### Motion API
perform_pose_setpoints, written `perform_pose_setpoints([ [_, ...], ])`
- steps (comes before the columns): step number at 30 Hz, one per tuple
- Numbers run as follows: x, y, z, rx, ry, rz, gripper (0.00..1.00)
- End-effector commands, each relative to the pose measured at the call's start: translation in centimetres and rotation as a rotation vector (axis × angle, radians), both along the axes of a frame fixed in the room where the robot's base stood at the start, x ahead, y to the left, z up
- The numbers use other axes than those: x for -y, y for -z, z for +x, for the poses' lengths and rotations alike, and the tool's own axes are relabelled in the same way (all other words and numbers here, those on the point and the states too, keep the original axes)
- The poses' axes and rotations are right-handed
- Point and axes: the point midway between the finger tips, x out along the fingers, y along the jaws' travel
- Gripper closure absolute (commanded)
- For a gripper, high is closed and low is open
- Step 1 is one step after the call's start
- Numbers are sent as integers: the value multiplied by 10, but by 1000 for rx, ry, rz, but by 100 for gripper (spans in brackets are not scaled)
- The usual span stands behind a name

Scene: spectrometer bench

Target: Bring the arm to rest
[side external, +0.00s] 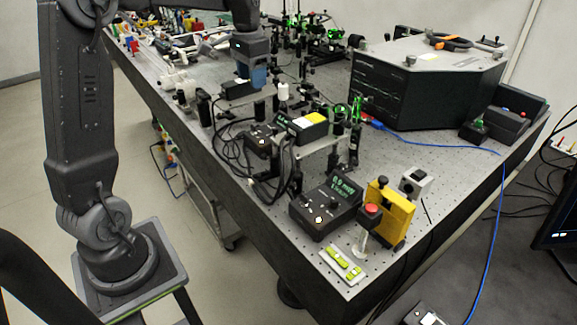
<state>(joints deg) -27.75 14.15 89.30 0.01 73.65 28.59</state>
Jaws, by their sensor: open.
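My gripper (250,78) points down over the middle-back of the optical bench (217,160), at the end of my arm, which comes in along the top edge. It is small in this view, with dark and blue parts around it. It is open, and I see nothing held in it. The exact gap between its fingertips and the parts below is hard to tell.
A large black enclosure (405,92) stands at the back right. Posts, optics and cables crowd the bench's middle. A black controller with a green display (325,206), a yellow block (388,214) and a red button (371,209) stand near the front corner. A blue cable (487,243) hangs off the right edge.

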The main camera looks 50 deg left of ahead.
Motion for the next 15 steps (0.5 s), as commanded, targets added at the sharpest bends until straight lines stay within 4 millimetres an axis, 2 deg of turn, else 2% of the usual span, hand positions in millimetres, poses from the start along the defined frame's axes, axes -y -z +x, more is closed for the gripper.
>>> perform_pose_setpoints([
  [1,23,-11,-10,30,8,13,51],
  [7,102,-30,-63,162,4,42,51],
  [12,156,-26,-118,279,2,35,51],
  [15,178,-17,-149,341,1,20,51],
])
